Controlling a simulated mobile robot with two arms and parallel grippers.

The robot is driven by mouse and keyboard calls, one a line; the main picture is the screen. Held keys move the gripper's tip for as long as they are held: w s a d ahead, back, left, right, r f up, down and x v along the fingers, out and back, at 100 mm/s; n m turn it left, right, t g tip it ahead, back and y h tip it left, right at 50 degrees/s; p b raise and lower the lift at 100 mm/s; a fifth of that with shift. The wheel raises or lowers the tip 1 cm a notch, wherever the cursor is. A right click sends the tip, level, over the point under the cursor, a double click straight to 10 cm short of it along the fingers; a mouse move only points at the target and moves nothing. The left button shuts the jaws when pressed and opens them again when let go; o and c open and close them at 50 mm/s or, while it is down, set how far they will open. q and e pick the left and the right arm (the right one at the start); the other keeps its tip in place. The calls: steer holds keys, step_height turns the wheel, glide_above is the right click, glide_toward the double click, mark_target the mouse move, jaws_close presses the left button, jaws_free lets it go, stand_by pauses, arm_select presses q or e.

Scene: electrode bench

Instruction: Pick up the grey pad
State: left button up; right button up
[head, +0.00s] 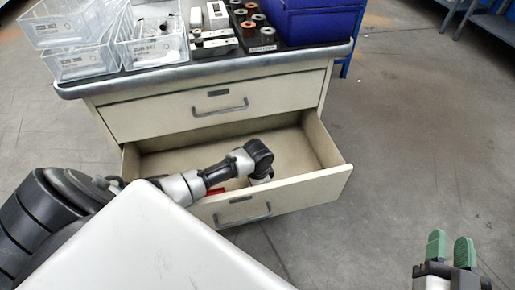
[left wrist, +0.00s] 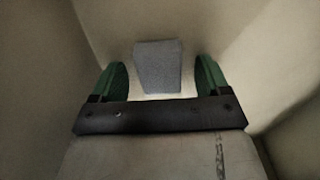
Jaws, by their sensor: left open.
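The grey pad (left wrist: 158,66) lies on the drawer floor in the left wrist view, centred just beyond my left fingertips. My left gripper (left wrist: 158,80) is open, with one green finger on each side of the pad's near part and gaps visible on both sides. In the head view my left arm reaches down into the open lower drawer (head: 330,184); its gripper and the pad are hidden there by the arm and the drawer front. My right gripper (head: 450,249) has its two green fingers apart, empty, over the floor at the lower right.
The drawer walls are close around my left gripper. The cabinet top (head: 205,74) above holds clear bins (head: 75,58), a black rack (head: 262,47) of small parts and a blue box (head: 318,22).

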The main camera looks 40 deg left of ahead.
arm_select(q)
steer(key=c, duration=1)
steer(key=shift+r, duration=0.15)
